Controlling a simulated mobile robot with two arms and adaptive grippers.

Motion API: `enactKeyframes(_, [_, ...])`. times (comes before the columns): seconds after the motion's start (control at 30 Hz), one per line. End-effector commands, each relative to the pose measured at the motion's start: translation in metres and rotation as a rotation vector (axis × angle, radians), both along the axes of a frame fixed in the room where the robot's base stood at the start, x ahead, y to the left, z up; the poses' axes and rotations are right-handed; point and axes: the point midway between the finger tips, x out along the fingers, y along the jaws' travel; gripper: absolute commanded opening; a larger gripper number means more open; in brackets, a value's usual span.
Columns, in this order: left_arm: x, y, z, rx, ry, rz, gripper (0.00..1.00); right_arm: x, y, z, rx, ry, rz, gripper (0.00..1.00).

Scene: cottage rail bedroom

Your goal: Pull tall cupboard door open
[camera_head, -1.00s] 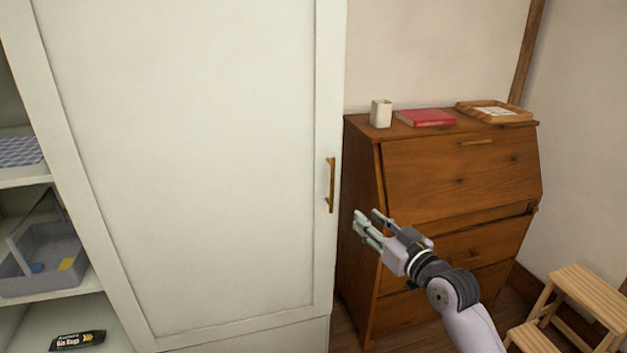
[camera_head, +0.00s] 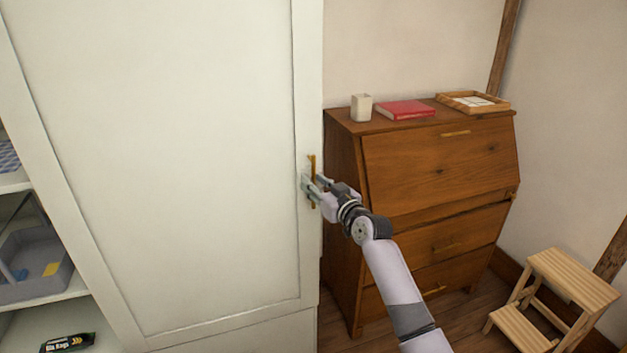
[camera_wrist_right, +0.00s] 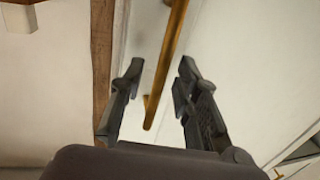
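The tall cupboard door (camera_head: 165,150) is a pale panel that fills the left of the head view, and it looks shut. Its brass bar handle (camera_head: 312,166) is upright near the door's right edge. My right gripper (camera_head: 311,187) is at the handle, with its fingers on either side of the bar. In the right wrist view the handle (camera_wrist_right: 166,70) runs between the two open fingertips (camera_wrist_right: 158,80), with gaps visible beside it. My left gripper is not in view.
Open shelves at the left hold a grey caddy (camera_head: 38,262) and a black packet (camera_head: 67,342). A wooden bureau (camera_head: 440,170) stands right of the cupboard, close to my right arm. A wooden step stool (camera_head: 560,290) stands at the lower right.

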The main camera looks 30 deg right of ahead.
Motion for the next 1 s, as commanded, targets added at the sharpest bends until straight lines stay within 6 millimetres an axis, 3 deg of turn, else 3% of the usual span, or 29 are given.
enactKeyframes(0.43, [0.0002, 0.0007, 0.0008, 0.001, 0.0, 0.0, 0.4, 0.0104, 0.0, -0.0003, 0.0, 0.001, 0.0, 0.3])
enactKeyframes(0.87, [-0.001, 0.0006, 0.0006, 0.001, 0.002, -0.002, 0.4, 0.0102, -0.0001, -0.0002, 0.0, 0.0, 0.0, 0.01])
enactKeyframes(1.0, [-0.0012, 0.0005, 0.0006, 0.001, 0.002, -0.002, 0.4, 0.0101, -0.0001, -0.0002, 0.0, 0.0, 0.0, 0.0])
